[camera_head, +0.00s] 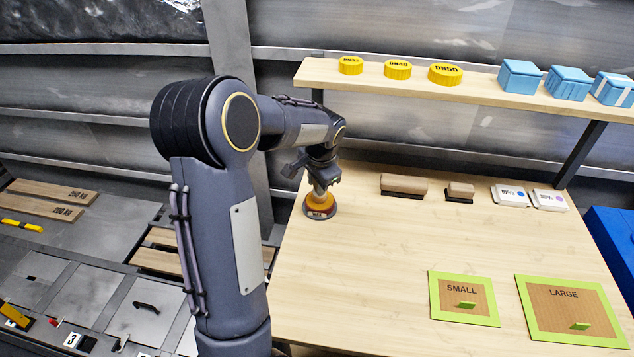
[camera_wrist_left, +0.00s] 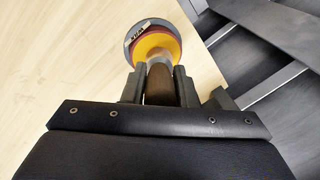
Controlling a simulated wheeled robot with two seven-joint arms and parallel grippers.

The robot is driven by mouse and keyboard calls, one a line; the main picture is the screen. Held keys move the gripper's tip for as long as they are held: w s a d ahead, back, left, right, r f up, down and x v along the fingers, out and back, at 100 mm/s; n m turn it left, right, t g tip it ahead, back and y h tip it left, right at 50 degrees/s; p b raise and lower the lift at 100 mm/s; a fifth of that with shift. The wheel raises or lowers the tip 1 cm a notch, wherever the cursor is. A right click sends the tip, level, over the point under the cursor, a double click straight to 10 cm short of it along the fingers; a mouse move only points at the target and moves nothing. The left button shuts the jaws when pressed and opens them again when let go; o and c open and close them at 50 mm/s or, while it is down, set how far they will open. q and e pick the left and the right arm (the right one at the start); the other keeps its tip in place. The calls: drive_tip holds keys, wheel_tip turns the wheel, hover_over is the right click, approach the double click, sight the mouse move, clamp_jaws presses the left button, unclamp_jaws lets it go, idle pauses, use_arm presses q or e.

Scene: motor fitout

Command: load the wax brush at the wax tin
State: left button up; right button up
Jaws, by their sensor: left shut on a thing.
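The wax tin (camera_head: 319,213) is a round, grey-rimmed tin with yellow inside and a small label, at the left edge of the wooden table. It also shows at the top of the left wrist view (camera_wrist_left: 137,33). My left gripper (camera_head: 322,178) is above the tin, shut on the wax brush. The brush's brown handle (camera_wrist_left: 159,86) is between the fingers in the left wrist view, with its head end toward the yellow of the tin. Whether the bristles touch the wax is hidden. My right gripper is not in view.
Two brown blocks with dark undersides (camera_head: 403,184) and two white packs (camera_head: 510,195) stand along the table's back. Green-framed SMALL (camera_head: 450,296) and LARGE (camera_head: 550,308) panels lie in front. A shelf (camera_head: 420,84) above holds yellow caps and blue boxes. The table's middle is clear.

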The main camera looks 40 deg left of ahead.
use_arm(q)
wheel_tip(320, 180, up, 7)
drive_tip(key=p, duration=0.5)
drive_tip(key=shift+p, duration=0.35)
drive_tip(key=shift+f, duration=0.1)
idle(0.6)
